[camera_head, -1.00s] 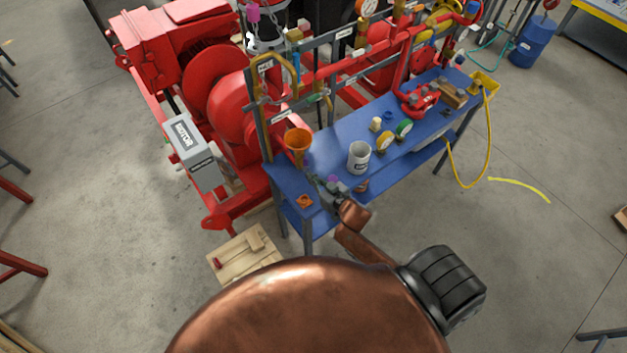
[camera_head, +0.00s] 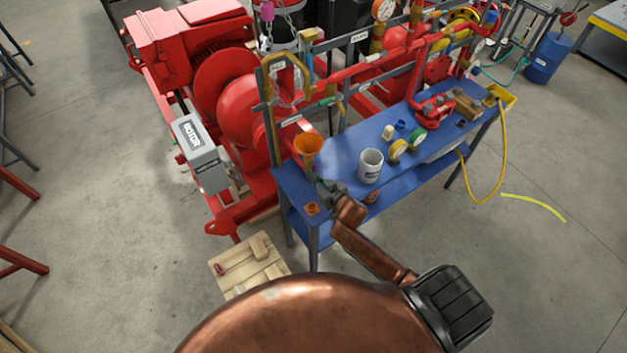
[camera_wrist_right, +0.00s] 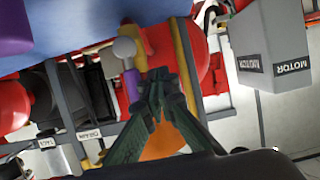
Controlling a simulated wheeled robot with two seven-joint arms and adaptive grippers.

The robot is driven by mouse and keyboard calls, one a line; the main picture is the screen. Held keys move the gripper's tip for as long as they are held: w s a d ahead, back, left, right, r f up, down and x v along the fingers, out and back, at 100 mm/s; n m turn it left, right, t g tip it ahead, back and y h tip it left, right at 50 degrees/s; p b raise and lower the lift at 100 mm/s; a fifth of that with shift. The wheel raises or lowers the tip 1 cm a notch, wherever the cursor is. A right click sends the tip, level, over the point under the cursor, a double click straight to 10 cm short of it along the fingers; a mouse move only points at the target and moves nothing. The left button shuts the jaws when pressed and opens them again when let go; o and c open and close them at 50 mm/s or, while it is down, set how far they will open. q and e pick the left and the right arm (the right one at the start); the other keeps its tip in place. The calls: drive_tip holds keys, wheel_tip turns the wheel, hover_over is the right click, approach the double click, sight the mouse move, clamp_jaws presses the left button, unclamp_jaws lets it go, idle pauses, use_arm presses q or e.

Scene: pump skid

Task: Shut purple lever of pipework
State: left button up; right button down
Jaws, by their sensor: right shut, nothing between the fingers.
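My right gripper (camera_head: 322,184) is over the near left end of the blue bench, just below the orange funnel, in the head view. In the right wrist view its dark green fingers (camera_wrist_right: 159,76) meet at the tips, with nothing between them. A thin purple piece (camera_wrist_right: 133,86) shows just left of the fingertips there, beside a pale round knob; it may be the lever, and I cannot tell whether the fingers touch it. A larger purple block (camera_wrist_right: 12,34) is at the upper left of that view. In the head view a purple part (camera_head: 267,12) hangs high up by a chain. My left gripper is out of view.
The blue bench (camera_head: 345,140) carries the orange funnel (camera_head: 308,146), a white mug (camera_head: 370,166) and round gauges. Red pipework rises along its back. The grey motor box (camera_head: 198,150) and red machine stand left. A wooden pallet (camera_head: 232,262) lies on the floor.

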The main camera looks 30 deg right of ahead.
sight(315, 168)
drive_tip(key=w+d, duration=0.1)
drive_tip(key=w+d+b, duration=0.1)
drive_tip(key=d, duration=0.1)
drive_tip(key=shift+r, duration=0.2)
drive_tip(key=shift+w+d+f+b, duration=0.1)
drive_tip(key=shift+d+f+b, duration=0.3)
drive_tip(key=shift+d, duration=0.55)
drive_tip(key=shift+w+d+f+b, duration=0.1)
drive_tip(key=shift+d+f+b, duration=0.05)
drive_tip(key=shift+d+f, duration=0.65)
drive_tip(key=shift+w+d+f+b, duration=0.1)
drive_tip(key=shift+d+f+b, duration=0.25)
drive_tip(key=shift+d, duration=0.7)
drive_tip(key=shift+w+r+p+v, duration=0.1)
drive_tip(key=shift+r+p+v, duration=0.1)
drive_tip(key=shift+p+v, duration=1.35)
drive_tip(key=shift+w+r+p+v, duration=0.1)
drive_tip(key=shift+r+p+v, duration=0.1)
drive_tip(key=shift+p+v, duration=1.35)
drive_tip(key=shift+r+p+v, duration=0.15)
drive_tip(key=shift+p+v, duration=1.2)
drive_tip(key=shift+v, duration=0.35)
